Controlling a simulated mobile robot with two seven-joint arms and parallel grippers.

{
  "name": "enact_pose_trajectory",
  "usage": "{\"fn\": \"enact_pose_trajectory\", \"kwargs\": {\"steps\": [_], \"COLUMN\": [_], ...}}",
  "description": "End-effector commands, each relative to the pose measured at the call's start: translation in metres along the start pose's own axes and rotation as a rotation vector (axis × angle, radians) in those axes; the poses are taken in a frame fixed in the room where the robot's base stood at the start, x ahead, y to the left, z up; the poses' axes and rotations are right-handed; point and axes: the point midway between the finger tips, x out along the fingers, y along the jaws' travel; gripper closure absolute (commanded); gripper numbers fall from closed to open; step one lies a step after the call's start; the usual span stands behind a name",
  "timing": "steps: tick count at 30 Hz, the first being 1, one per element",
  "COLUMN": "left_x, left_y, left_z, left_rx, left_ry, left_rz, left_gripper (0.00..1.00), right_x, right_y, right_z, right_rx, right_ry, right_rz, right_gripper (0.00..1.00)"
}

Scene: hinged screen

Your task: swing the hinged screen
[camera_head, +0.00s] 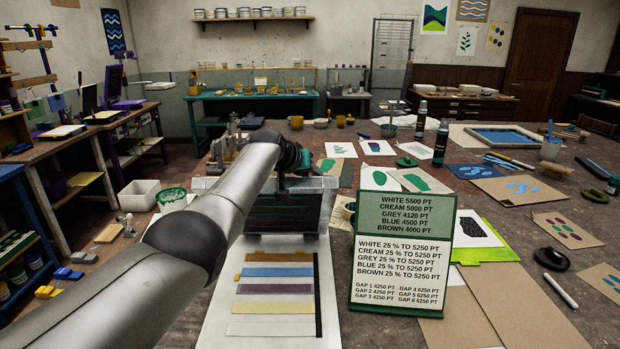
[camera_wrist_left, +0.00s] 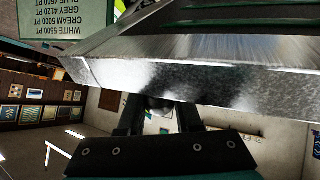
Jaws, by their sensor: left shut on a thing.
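My left arm reaches in from the lower left, and my left gripper (camera_head: 290,180) is at the screen's upper edge. In the left wrist view my left gripper's two fingers (camera_wrist_left: 160,118) are closed around a small rounded part at the frame's edge. The arm hides part of the screen. My right gripper is not in view.
A white board with coloured strips (camera_head: 218,322) lies in front of the screen. A green and white sign (camera_head: 403,250) stands close to its right. Printed sheets, bottles (camera_head: 441,143) and a blue-and-white framed panel (camera_head: 502,137) occupy the table's right side.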

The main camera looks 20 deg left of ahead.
Motion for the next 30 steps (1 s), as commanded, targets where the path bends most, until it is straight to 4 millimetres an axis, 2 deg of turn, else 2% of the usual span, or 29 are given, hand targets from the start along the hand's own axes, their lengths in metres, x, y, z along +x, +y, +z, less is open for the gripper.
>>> {"fn": "enact_pose_trajectory", "kwargs": {"steps": [1, 12, 13, 18, 21, 30], "left_x": [-0.0025, -0.0027, -0.0027, -0.0017, -0.0012, -0.0014], "left_y": [0.0005, 0.0005, 0.0005, 0.0003, 0.0003, 0.0002], "left_z": [-0.0074, -0.0079, -0.0079, -0.0055, -0.0043, -0.0029], "left_rx": [0.001, 0.001, 0.001, 0.001, 0.0, 0.0], "left_ry": [0.018, 0.018, 0.018, 0.013, 0.01, 0.007], "left_rz": [0.001, 0.001, 0.001, 0.001, 0.001, 0.001], "left_gripper": [1.0, 1.0, 0.65, 0.46, 0.38, 0.38], "right_x": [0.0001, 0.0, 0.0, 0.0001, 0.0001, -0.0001], "right_y": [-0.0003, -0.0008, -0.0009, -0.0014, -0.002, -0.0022], "right_z": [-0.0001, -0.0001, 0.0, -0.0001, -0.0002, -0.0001], "right_rx": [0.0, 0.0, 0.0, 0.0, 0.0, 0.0], "right_ry": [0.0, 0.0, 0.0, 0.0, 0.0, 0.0], "right_rz": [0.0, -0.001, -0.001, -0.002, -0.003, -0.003], "right_gripper": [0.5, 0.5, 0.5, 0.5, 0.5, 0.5]}}
